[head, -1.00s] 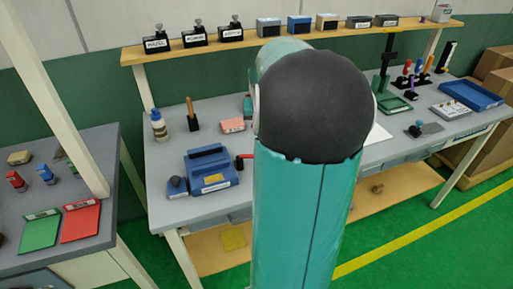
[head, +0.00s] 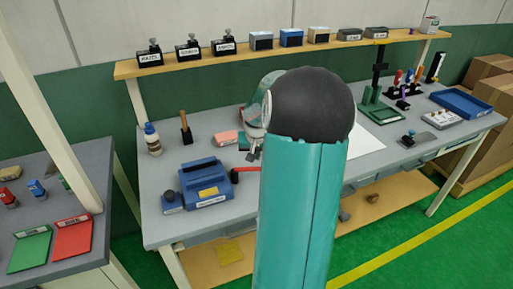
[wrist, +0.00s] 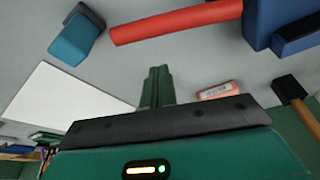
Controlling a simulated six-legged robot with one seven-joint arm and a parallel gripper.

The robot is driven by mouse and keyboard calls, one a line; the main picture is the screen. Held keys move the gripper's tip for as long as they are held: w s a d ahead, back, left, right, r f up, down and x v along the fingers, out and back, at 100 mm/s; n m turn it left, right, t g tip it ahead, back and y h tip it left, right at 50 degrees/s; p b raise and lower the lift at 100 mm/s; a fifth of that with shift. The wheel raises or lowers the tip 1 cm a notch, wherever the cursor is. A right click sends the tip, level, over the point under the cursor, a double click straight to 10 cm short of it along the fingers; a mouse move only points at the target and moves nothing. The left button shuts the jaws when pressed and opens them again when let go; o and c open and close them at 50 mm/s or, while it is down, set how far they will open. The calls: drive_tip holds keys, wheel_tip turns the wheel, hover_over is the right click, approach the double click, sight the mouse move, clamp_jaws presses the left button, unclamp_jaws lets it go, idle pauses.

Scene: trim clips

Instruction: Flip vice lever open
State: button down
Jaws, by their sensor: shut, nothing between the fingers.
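The blue vice (head: 205,184) sits on the left part of the grey workbench. Its red lever (head: 248,169) sticks out to the right, with its far end hidden behind my arm. In the wrist view the red lever (wrist: 175,22) runs across the top, leading left from the blue vice body (wrist: 283,25) at the right edge. My gripper (head: 252,155) is just behind the lever in the head view, partly hidden by my arm. Its green fingers (wrist: 157,85) are together and empty in the wrist view, with a visible gap between them and the lever.
A teal block (wrist: 75,38) lies near the lever's free end. A pink box (head: 226,138), a bottle (head: 152,139) and a wooden-handled tool (head: 185,127) stand behind the vice. A white sheet (head: 362,143) lies to the right. A shelf (head: 280,46) runs above.

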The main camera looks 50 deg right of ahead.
drive_tip(key=shift+s+f, duration=0.15)
drive_tip(key=shift+f, duration=0.15)
drive_tip(key=shift+s+a+r, duration=0.2)
drive_tip(key=shift+s+a, duration=0.35)
drive_tip(key=shift+a, duration=0.2)
drive_tip(key=shift+s+a+r, duration=0.2)
drive_tip(key=shift+s+a, duration=0.35)
drive_tip(key=shift+a, duration=0.15)
